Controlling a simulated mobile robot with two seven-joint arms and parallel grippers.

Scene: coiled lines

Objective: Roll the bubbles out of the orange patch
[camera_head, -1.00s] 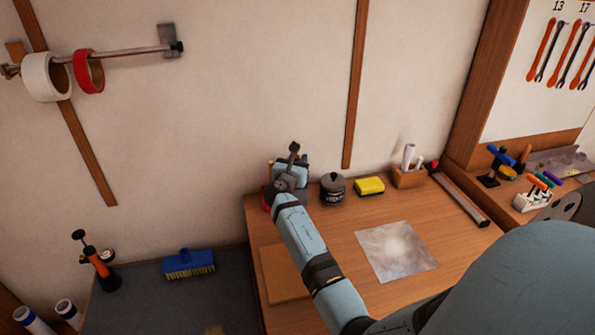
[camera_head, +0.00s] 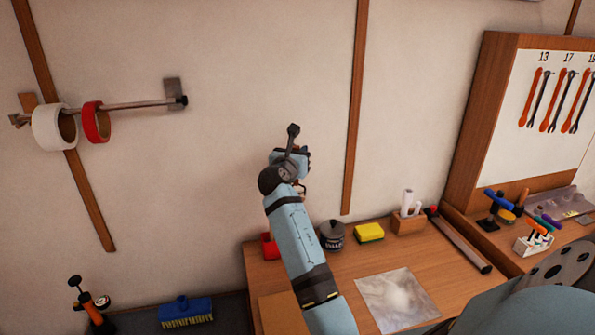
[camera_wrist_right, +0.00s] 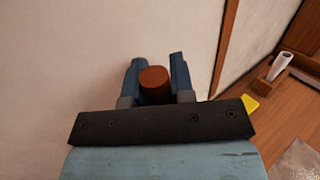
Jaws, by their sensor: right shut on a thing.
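My right gripper (camera_head: 302,163) is raised in front of the wall, above the back left of the wooden table. In the right wrist view, the gripper (camera_wrist_right: 156,82) is shut on a tool with a round reddish-brown handle end (camera_wrist_right: 154,78). A small part of this held tool (camera_head: 302,190) shows below the gripper in the head view; the rest is hidden. A flat tan-orange square (camera_head: 280,314) lies on the table's left side, partly behind my arm; I cannot tell for sure that it is the orange patch. My left gripper is out of view.
A red holder (camera_head: 269,246), a dark round tin (camera_head: 332,237) and a yellow sponge (camera_head: 369,233) stand along the table's back. A shiny grey sheet (camera_head: 397,300) lies in front of them. A dark bar (camera_head: 462,242) lies at the right. A blue brush (camera_head: 186,311) is at left.

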